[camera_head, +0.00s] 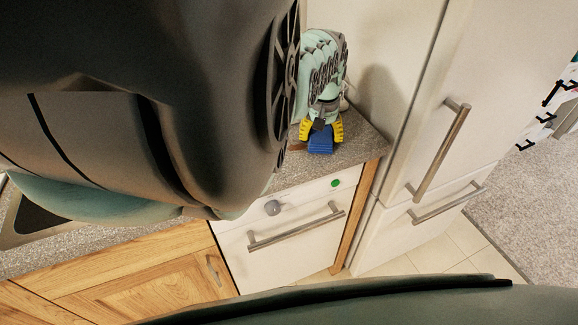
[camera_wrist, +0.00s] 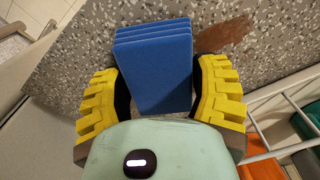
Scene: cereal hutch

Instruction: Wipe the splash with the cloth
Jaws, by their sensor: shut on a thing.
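The blue cloth (camera_wrist: 155,70), a folded block with several layers, is between the yellow pads of my gripper (camera_wrist: 158,85). In the head view the cloth (camera_head: 320,143) sits low between the fingers of my gripper (camera_head: 321,130), at the counter's right end. My gripper is shut on it. The brown splash (camera_wrist: 222,36) lies on the speckled counter, just right of the cloth's far end in the wrist view. A bit of the splash (camera_head: 297,147) shows left of the gripper in the head view. Whether the cloth touches the counter is hard to tell.
The speckled counter (camera_head: 360,137) ends at a tall white cabinet (camera_head: 395,60) with bar handles. A white wire rack (camera_wrist: 262,110) with orange and green things stands at the right of the wrist view. My arm hides much of the counter in the head view.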

